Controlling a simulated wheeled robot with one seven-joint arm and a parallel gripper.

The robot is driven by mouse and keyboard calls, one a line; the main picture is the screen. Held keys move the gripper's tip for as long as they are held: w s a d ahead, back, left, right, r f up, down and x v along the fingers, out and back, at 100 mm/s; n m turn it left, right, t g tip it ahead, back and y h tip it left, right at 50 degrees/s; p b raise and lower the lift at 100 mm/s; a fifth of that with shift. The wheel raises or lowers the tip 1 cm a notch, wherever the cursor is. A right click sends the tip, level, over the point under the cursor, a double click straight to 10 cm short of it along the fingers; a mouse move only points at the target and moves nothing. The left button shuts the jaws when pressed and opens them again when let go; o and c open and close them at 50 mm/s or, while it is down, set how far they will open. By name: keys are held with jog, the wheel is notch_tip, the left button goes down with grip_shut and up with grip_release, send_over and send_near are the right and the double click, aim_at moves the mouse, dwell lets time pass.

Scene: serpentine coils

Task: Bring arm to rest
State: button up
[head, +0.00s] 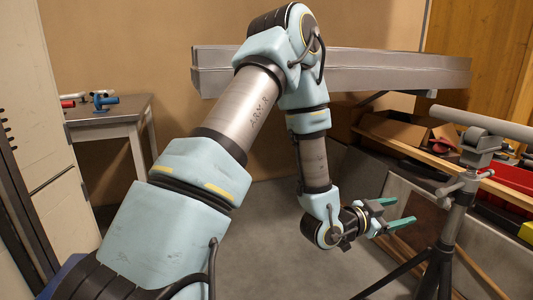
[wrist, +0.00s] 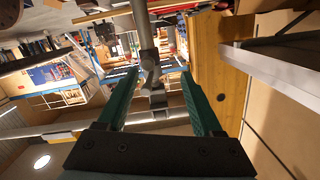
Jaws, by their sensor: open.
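My gripper (head: 402,212) is at the end of my arm, low at the right of centre in the head view, pointing right. Its two green fingers are apart, with nothing between them. In the wrist view the open fingers (wrist: 160,100) reach up from the dark palm, and the space between them holds only background. My light blue and grey arm rises from the lower left, bends at the top and hangs down to the gripper.
A pipe stand (head: 447,222) with a tripod base stands just right of my gripper. A long grey beam (head: 390,70) runs behind my arm. A small table (head: 100,118) with tools is at the left. Boxes and red bins (head: 495,178) line the right. Floor below the gripper is open.

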jog(key=w+a+f+n+t+y, duration=0.1)
jog(key=w+a+n+y, duration=0.4)
jog(key=a, duration=0.7)
jog(key=w+a+n+t+y, duration=0.15)
jog(key=w+a+y, duration=0.45)
jog(key=a, duration=0.6)
jog(key=s+a+n+g+y, duration=0.25)
jog(key=a+n, duration=0.25)
jog(key=a, duration=0.5)
jog(key=s+a+r+n+g+y, duration=0.25)
jog(key=s+a+r+n, duration=0.2)
jog(key=s+a, duration=0.45)
jog(key=w+p+v, duration=0.3)
jog(key=p+v, duration=1.2)
jog(key=p, duration=0.1)
jog(key=shift+r+g, duration=0.45)
jog(key=shift+r, duration=0.1)
jog(key=shift+o, duration=0.3)
jog(key=shift+a, duration=0.1)
